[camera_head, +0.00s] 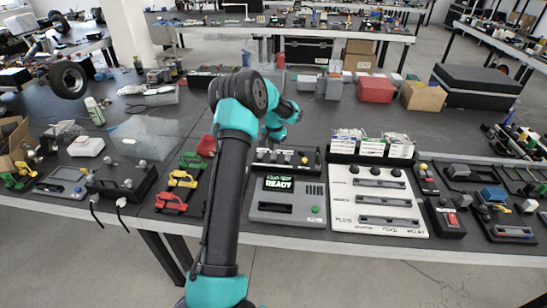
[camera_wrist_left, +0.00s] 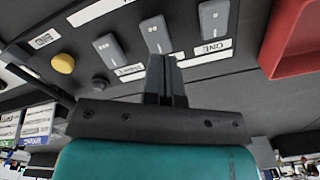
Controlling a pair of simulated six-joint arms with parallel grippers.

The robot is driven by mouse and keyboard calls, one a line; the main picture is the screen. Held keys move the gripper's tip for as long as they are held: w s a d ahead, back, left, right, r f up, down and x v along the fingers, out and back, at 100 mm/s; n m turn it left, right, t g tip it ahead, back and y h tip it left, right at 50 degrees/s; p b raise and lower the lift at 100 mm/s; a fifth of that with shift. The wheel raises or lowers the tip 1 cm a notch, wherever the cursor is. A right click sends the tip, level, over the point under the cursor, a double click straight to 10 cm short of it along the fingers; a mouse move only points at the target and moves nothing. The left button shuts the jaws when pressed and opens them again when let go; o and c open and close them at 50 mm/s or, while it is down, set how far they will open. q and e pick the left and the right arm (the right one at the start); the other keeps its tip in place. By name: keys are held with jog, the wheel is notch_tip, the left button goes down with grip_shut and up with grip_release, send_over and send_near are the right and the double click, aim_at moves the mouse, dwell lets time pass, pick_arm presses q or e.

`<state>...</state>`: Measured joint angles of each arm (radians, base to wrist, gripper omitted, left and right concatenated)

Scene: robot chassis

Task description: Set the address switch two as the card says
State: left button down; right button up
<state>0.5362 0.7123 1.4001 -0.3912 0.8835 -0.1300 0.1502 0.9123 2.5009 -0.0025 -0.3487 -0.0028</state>
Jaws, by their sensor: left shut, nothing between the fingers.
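A dark switch box (camera_head: 310,169) stands behind a grey unit whose green screen (camera_head: 278,184) reads READY. The left wrist view shows three grey rocker switches on it. Switch one (camera_wrist_left: 213,18) is at right above a ONE label (camera_wrist_left: 208,50); a middle switch (camera_wrist_left: 155,35) and a left switch (camera_wrist_left: 108,48) follow. The middle label is partly hidden by my fingers. My left gripper (camera_wrist_left: 165,65) is shut and empty, its tips just by the near end of the middle switch; contact cannot be told. A white printed strip (camera_wrist_left: 95,10) is unreadable. My right gripper is out of view.
A yellow button (camera_wrist_left: 63,63) and a dark knob (camera_wrist_left: 100,84) sit beside the switches. A red bin (camera_wrist_left: 292,40) stands close on the other side. A white panel (camera_head: 345,216) with slots lies right of the grey unit, and toy vehicles (camera_head: 172,201) lie left.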

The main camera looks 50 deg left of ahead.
aim_at(274, 154)
pick_arm(q)
jog(key=shift+f, duration=1.35)
dwell(1.5)
jog(key=shift+r, duration=3.55)
